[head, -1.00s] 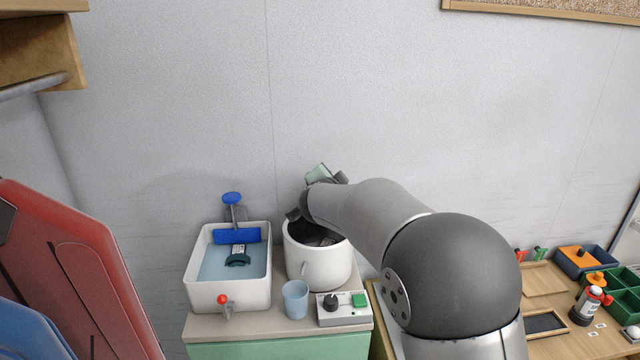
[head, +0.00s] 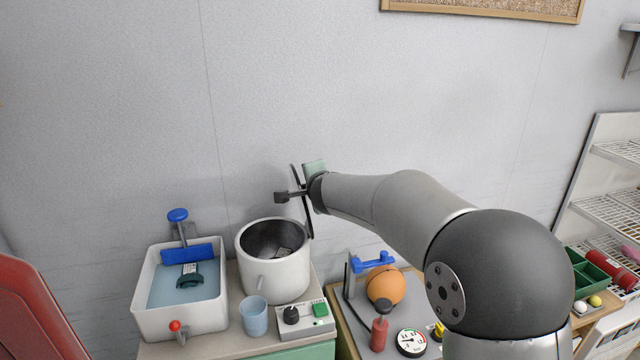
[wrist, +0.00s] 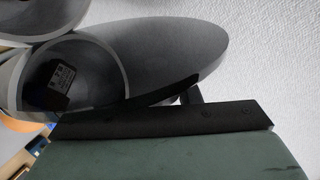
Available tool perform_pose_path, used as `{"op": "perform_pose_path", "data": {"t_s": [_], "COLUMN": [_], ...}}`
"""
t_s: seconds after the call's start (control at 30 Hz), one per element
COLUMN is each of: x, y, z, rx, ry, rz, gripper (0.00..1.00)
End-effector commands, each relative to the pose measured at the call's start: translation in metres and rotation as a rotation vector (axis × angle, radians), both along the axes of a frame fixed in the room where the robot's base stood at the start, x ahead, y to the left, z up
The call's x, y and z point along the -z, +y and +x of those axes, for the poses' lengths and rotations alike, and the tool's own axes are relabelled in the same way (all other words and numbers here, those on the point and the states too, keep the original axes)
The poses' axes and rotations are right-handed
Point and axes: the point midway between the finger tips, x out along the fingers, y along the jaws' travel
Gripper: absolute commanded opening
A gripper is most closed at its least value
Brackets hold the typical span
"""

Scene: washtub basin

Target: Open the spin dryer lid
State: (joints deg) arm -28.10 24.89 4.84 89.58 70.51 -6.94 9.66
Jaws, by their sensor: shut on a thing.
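The spin dryer (head: 272,272) is the white round tub on the counter, its mouth uncovered and a dark item with a pale label (head: 284,252) inside. Its dark lid (head: 308,222) stands nearly upright at the right rim, seen almost edge-on. In the wrist view the lid is a large grey disc (wrist: 175,55), beside the open drum (wrist: 108,60) with the labelled item. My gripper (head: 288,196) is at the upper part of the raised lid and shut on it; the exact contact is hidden.
A white basin (head: 142,312) of water with a blue-handled tool stands left of the dryer. A blue cup (head: 254,316) and a control box (head: 305,322) stand in front. An orange ball-shaped thing (head: 385,287) and a gauge (head: 411,342) are to the right.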

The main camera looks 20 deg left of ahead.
Motion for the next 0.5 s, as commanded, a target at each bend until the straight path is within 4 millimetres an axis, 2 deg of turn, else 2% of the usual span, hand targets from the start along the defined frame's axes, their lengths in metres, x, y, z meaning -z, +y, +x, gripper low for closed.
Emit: {"op": "perform_pose_path", "data": {"t_s": [0.33,0.37,0.4,0.43,0.5], "x": [0.0003,0.0004,0.0004,0.0004,0.0005], "y": [-0.0009,-0.0009,-0.0009,-0.0009,-0.0007], "z": [0.0008,0.0008,0.0008,0.0007,0.0006], "rx": [0.002,0.002,0.002,0.002,0.001], "ry": [0.0,0.0,-0.001,-0.001,0.0], "rz": [0.0,0.0,-0.001,-0.001,0.0], "gripper": [0.0,0.36,0.47,0.52,0.52]}}
